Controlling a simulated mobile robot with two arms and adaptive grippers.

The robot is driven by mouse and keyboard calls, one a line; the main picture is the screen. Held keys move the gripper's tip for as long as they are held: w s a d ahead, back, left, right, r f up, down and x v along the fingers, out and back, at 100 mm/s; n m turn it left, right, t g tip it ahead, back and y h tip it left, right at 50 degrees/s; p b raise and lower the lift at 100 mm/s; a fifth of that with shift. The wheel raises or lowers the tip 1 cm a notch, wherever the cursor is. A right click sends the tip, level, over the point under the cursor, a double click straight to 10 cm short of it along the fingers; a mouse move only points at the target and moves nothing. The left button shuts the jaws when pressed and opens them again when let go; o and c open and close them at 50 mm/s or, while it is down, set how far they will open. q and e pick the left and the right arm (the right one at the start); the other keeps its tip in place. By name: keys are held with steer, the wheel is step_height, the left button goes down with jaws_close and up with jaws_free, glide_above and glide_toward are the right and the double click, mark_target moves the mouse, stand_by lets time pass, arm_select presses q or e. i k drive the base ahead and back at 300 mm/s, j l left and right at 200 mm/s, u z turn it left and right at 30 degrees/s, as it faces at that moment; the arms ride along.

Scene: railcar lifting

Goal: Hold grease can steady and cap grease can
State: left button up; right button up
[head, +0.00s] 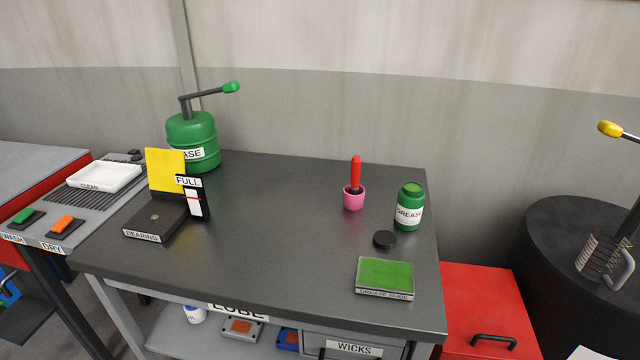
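The grease can (409,207) is a small green jar with a white GREASE label. It stands upright near the right end of the dark table, and its top is open with green grease showing. A round black cap (384,240) lies flat on the table just in front and to the left of the can, apart from it. Neither of my grippers shows in the head view.
A pink cup (354,198) with a red-handled tool stands left of the can. A green pad in a tray (385,277) lies in front of the cap. A large green grease pump (192,140) and a bearing box (155,221) stand at left. The table's middle (270,230) is clear.

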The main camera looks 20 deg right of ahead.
mark_target(411, 197)
steer(key=l+z, duration=0.15)
steer(key=z, duration=0.2)
steer(key=l+z, duration=0.1)
steer(key=z, duration=0.25)
steer(key=i+l+z, duration=0.1)
steer(key=z, duration=0.25)
